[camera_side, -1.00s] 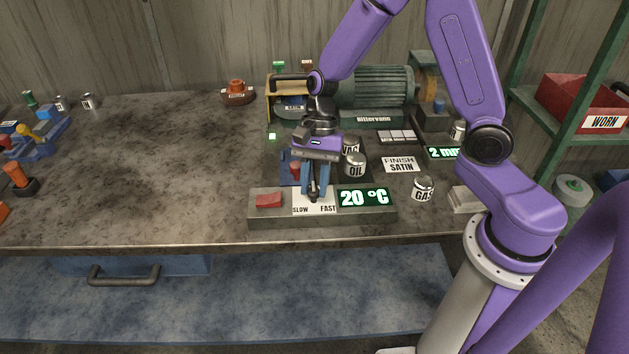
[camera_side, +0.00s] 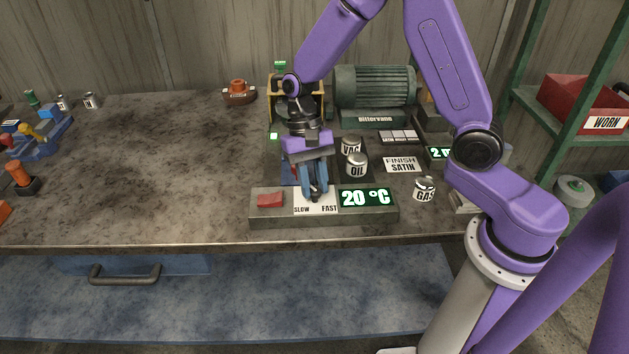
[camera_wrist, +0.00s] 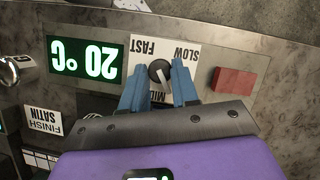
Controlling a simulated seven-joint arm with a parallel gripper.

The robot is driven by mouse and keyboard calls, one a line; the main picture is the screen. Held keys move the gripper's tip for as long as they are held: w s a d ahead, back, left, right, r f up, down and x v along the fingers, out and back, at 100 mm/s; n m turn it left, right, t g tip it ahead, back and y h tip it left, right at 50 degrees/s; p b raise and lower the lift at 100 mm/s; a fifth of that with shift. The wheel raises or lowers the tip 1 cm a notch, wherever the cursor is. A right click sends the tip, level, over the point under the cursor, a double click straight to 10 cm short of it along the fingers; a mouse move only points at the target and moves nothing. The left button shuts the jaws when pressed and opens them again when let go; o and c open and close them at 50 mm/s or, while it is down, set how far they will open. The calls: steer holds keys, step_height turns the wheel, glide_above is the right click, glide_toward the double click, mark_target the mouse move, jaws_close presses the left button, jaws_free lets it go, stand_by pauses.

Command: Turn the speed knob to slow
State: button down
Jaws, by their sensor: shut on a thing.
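The wrist view shows this plate upside down. My gripper (camera_wrist: 158,80) has its blue fingers on either side of the knob and is shut on it. I cannot tell exactly which mark the pointer faces.
A red block (camera_side: 270,200) and a green 20 °C display (camera_side: 366,198) flank the plate on the grey panel. A motor (camera_side: 375,87) is behind. The left bench is largely clear.

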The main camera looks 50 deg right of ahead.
steer(key=n+h, duration=0.1)
steer(key=n, duration=0.1)
steer(key=n+h, duration=0.1)
steer(key=n, duration=0.2)
steer(key=shift+w+a, duration=0.1)
steer(key=shift+a, duration=0.1)
stand_by(0.4)
steer(key=c, duration=0.8)
jaws_free()
steer(key=shift+c, duration=0.2)
steer(key=v, duration=1.7)
steer(key=shift+w, duration=0.25)
steer(key=shift+s+a+r+n, duration=0.1)
steer(key=shift+n, duration=0.2)
